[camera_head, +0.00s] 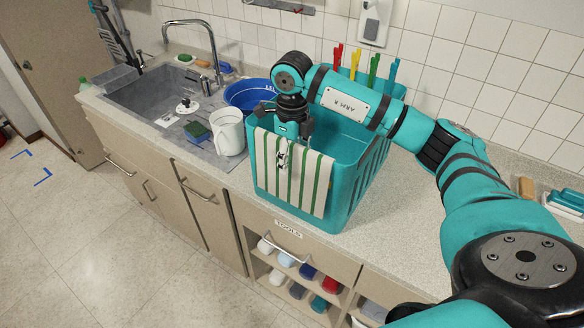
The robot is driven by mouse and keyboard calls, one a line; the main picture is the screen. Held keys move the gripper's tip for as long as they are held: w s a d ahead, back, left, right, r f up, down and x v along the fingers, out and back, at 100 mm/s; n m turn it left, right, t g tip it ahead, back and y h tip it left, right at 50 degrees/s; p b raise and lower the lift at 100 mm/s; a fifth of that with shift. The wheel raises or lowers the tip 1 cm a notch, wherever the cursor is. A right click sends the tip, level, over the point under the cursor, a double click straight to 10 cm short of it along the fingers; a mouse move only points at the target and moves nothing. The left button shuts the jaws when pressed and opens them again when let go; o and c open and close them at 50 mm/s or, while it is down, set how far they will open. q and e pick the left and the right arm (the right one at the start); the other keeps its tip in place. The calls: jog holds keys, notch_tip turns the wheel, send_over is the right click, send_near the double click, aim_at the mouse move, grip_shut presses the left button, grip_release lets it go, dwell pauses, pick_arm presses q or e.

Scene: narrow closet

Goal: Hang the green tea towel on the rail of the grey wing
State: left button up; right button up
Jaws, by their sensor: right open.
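A white tea towel with green stripes (305,184) hangs over the front rim of a teal crate (343,187) on the counter. My right gripper (284,146) points down at the towel's top edge, over the crate's rim. It is open, with a fingertip in front of the cloth; whether it touches the cloth I cannot tell. The far finger is partly hidden. My left gripper is not in view. I cannot make out a grey wing with a rail.
Left of the crate are a white jug (229,133), a blue basin (248,94) and a sink (158,97) with a tall tap (215,55). Colored handles (356,62) stand up behind the crate. Below is a shelf of rolled cloths (307,271). The left floor is clear.

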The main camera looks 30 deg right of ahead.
grip_shut()
jog(key=shift+r, duration=0.1)
dwell(0.3)
